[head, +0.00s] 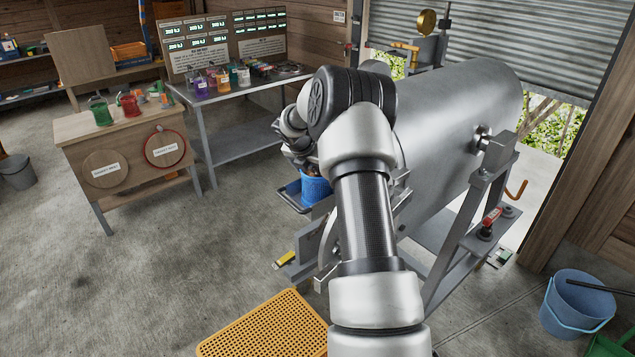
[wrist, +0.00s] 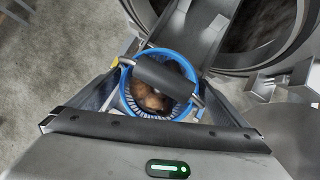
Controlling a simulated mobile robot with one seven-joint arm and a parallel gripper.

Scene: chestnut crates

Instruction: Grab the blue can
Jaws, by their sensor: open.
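The blue can (head: 317,190) stands on a small dark tray in front of the big metal drum, partly hidden by my arm in the head view. In the wrist view the blue can (wrist: 125,92) is seen from above, with a round blue rim, brown contents inside and a thick dark grey handle grip (wrist: 166,76) across its top. My gripper (wrist: 164,84) is over the can, its jaws apart on either side of the handle. I cannot tell whether they touch it. In the head view the gripper is mostly hidden behind my arm.
The metal drum (head: 455,105) and its frame are close on the right. A yellow perforated crate (head: 265,328) is on the floor in front. The left floor is open.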

